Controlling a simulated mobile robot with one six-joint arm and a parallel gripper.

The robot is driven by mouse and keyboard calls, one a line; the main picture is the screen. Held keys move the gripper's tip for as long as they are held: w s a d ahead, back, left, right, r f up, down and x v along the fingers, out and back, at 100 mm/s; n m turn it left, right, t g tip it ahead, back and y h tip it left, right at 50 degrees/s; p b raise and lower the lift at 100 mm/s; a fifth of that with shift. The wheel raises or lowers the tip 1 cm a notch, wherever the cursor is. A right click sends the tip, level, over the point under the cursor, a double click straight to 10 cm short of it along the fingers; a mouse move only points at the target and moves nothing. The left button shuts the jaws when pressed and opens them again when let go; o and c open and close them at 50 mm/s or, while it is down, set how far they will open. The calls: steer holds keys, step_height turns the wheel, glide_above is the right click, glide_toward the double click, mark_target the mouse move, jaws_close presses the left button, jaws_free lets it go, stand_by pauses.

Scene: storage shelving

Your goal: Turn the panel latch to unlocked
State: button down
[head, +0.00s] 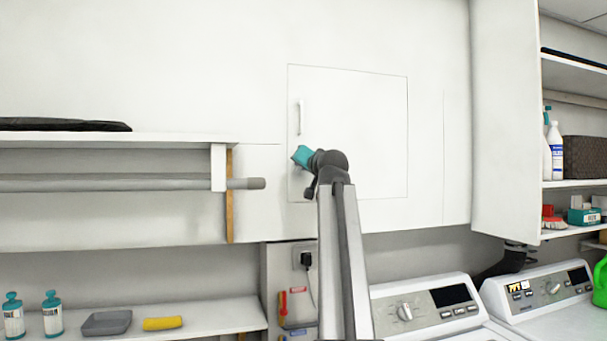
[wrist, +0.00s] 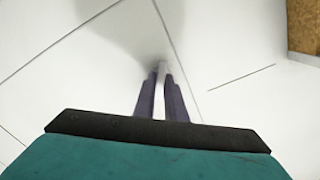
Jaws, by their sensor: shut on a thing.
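The white square panel (head: 360,130) is outlined by thin seams in the white wall cabinet and sits flush. A small white upright handle (head: 299,117) is near its left edge. My gripper (head: 302,156), with a teal body, is at the panel's lower left edge, below that handle. In the wrist view my gripper's dark fingers (wrist: 161,88) are shut on a narrow white latch (wrist: 160,85), beside a panel seam. In the head view the latch is hidden behind my gripper. Its exact turn cannot be told.
A rail (head: 110,183) with a grey end and a wooden strip (head: 229,195) are left of my gripper. An outlet with a plug (head: 306,260) is below. Washing machines (head: 425,305) stand at lower right. An open cabinet door (head: 505,120) is at right.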

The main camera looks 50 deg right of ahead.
steer(key=shift+n+b, duration=2.05)
steer(key=shift+n, duration=1.25)
steer(key=c, duration=1.8)
jaws_free()
steer(key=shift+s, duration=0.15)
steer(key=shift+p+v, duration=1.95)
steer(key=shift+v, duration=4.8)
